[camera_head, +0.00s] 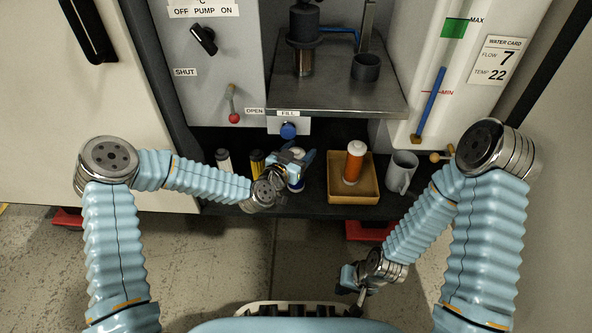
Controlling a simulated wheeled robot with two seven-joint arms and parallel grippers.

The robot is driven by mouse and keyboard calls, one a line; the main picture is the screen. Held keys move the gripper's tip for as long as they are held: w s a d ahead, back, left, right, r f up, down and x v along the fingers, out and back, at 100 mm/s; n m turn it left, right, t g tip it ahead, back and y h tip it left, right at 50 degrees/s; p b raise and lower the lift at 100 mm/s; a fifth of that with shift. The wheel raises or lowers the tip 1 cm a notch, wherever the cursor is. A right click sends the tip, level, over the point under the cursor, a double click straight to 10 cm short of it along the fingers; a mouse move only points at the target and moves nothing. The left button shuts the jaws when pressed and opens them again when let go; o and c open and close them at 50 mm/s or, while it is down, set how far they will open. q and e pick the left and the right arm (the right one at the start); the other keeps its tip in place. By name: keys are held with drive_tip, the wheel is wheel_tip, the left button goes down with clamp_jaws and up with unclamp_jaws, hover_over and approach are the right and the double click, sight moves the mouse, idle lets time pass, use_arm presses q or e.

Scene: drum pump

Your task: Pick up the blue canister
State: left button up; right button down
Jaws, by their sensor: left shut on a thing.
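My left gripper (288,165) is at the dark shelf below the FILL label, shut on the blue canister (296,184). The gripper covers most of the canister; a white and blue part shows below the fingers. I cannot tell whether the canister still touches the shelf. My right gripper (352,284) hangs low in front of the shelf, away from the objects. Its fingers are too small and angled to tell whether they are open.
On the shelf, a white canister (223,161) and a yellow canister (257,162) stand left of my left gripper. To its right are a yellow tray (340,197) holding an orange canister (354,163), and a grey mug (401,172). A blue knob (288,131) sits just above.

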use_arm(q)
clamp_jaws()
